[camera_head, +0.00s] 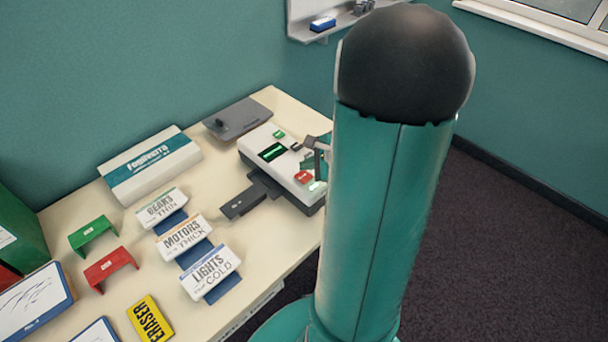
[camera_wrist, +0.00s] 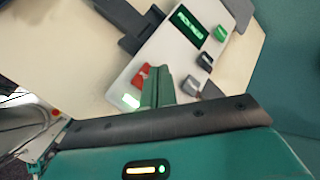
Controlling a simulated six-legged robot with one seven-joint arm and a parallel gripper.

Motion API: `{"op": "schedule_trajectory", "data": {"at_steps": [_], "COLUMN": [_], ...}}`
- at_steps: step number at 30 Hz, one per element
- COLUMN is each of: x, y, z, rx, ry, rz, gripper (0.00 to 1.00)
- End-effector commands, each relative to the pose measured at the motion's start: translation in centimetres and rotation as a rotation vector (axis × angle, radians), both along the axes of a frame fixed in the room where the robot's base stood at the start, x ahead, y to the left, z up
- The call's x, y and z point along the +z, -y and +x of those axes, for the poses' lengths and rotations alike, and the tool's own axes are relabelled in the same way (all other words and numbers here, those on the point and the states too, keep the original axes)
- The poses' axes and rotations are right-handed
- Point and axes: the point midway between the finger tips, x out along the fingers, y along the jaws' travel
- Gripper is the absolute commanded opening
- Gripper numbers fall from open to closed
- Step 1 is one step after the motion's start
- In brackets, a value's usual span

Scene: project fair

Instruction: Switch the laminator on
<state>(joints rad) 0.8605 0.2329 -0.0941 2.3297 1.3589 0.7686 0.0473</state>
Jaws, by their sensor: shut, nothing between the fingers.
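The laminator (camera_head: 257,143) is a white-topped box with dark sides on the table's right part. In the wrist view its top (camera_wrist: 165,48) carries a lit green display (camera_wrist: 188,24), its text too small to read surely. A red switch (camera_wrist: 140,76) sits near one corner, beside a glowing green-white light (camera_wrist: 130,101). The switch also shows in the head view (camera_head: 303,177). My gripper (camera_wrist: 158,74) is shut and empty, its fingertips right beside the red switch; I cannot tell whether they touch it. In the head view my gripper (camera_head: 318,152) is partly hidden by my arm.
A green button (camera_wrist: 221,33) and dark knobs (camera_wrist: 205,61) are also on the laminator. A dark tray (camera_head: 243,202) juts from its front. Left are label signs (camera_head: 185,236), a white-teal box (camera_head: 150,165) and an eraser (camera_head: 150,319). A grey flat device (camera_head: 237,118) lies behind.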

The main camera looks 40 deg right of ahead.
Motion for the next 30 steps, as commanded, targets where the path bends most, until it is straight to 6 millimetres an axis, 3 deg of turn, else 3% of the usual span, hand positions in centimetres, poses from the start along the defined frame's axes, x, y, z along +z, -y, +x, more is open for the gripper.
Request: {"op": "schedule_trajectory", "data": {"at_steps": [15, 30], "x": [4.6, 5.0], "y": [0.0, 0.0], "z": [0.0, 0.0], "rx": [0.002, 0.000], "ry": [0.001, -0.001], "rz": [-0.002, 0.000], "gripper": [0.00, 0.00]}}
